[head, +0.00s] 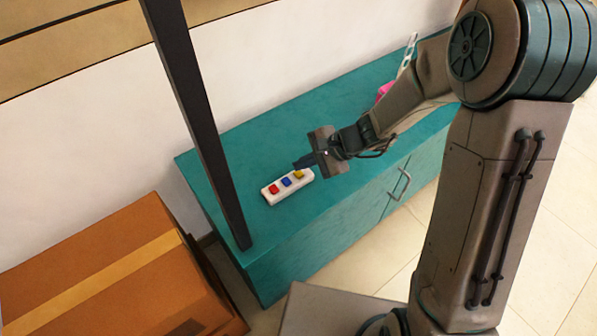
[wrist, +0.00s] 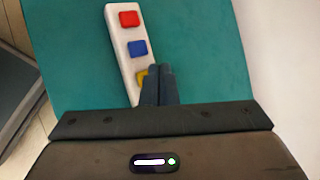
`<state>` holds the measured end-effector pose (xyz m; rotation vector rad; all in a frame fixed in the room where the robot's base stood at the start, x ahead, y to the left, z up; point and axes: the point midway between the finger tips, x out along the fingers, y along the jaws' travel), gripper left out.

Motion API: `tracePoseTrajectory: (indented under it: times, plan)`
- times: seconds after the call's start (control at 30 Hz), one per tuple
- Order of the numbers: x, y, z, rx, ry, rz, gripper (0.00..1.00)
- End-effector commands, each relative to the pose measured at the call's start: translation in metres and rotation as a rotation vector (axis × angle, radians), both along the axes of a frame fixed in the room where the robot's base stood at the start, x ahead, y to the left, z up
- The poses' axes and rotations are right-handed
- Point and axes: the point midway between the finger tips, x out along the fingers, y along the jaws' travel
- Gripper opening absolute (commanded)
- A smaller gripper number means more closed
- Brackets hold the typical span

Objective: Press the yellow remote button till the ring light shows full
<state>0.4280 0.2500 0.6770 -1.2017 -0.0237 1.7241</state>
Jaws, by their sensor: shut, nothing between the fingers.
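A white remote (head: 287,187) with a red button (head: 273,189), a blue button (head: 286,182) and a yellow button (head: 298,174) lies on the teal cabinet top. My gripper (head: 300,163) is shut, with its fingertips just over the yellow-button end. In the wrist view, the shut fingertips (wrist: 160,70) partly cover the yellow button (wrist: 141,76). The red button (wrist: 129,18) and blue button (wrist: 137,48) are in clear view there. I cannot tell whether the fingertips touch the yellow button. I see no ring light in either view.
The teal cabinet (head: 235,150) has a clear top around the remote. A dark post (head: 195,110) rises at its left end. A pink object (head: 384,91) and a pale chain-like object (head: 408,52) are behind my arm. A cardboard box (head: 110,265) stands at the left.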

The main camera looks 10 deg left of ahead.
Motion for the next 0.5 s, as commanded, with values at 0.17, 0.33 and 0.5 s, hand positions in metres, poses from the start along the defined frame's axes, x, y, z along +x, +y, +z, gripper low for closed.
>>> tracePoseTrajectory:
  times: [0.17, 0.33, 0.5]
  plan:
    - [0.0001, -0.0002, -0.0060, 0.000, 0.000, 0.000, 0.00]
    - [0.0001, -0.0004, -0.0091, 0.000, -0.001, 0.001, 0.00]
    - [0.0001, -0.0002, -0.0081, 0.000, -0.001, 0.001, 0.00]
